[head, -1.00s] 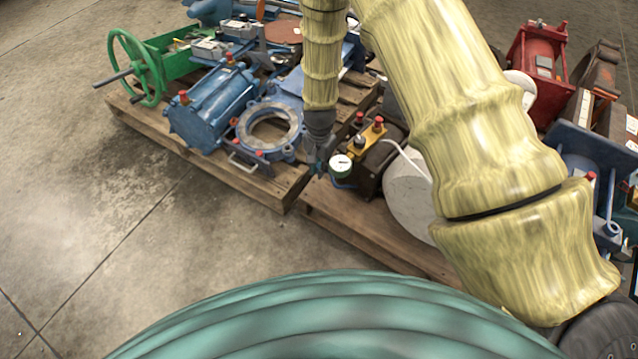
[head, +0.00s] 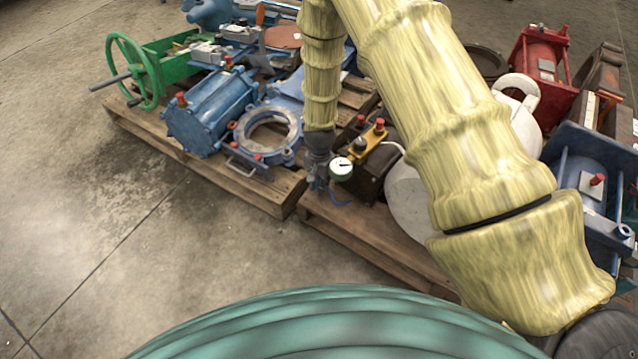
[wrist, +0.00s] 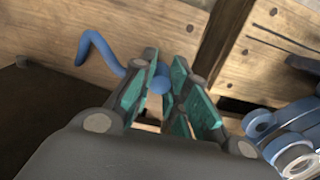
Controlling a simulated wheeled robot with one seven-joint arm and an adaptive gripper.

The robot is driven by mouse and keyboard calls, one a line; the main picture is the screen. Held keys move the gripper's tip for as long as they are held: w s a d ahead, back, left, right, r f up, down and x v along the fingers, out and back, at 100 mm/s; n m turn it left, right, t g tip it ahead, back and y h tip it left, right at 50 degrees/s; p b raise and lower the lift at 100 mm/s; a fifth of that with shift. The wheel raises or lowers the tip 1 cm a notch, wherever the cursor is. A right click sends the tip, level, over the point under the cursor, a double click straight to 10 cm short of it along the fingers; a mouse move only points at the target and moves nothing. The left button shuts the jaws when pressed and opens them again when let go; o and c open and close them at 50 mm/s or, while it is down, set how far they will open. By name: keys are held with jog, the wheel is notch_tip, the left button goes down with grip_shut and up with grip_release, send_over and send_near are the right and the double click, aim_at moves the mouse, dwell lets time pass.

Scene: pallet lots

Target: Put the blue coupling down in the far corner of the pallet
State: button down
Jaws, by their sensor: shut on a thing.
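My gripper (head: 318,180) is low over the meeting edges of two wooden pallets in the head view, beside a gauge. In the wrist view its green-padded fingers (wrist: 168,98) are closed around a small blue piece, which I take to be the blue coupling (wrist: 159,84). A bent blue rod of it (wrist: 98,46) sticks out to the left over bare planks. This rod also shows in the head view below the gauge (head: 340,197). The fingers hide most of the held part. The left pallet (head: 270,205) and right pallet (head: 365,232) both carry machine parts.
A blue ring flange (head: 268,150) and a blue cylinder (head: 210,108) stand on the left pallet. A white-faced gauge (head: 341,169) with a yellow block (head: 368,143) is close right of my gripper. The concrete floor (head: 120,220) in front is clear.

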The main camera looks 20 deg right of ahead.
jog(key=c, duration=1.4)
grip_release()
jog(key=shift+f, duration=0.1)
notch_tip(320, 180, up, 12)
jog(key=p, duration=0.6)
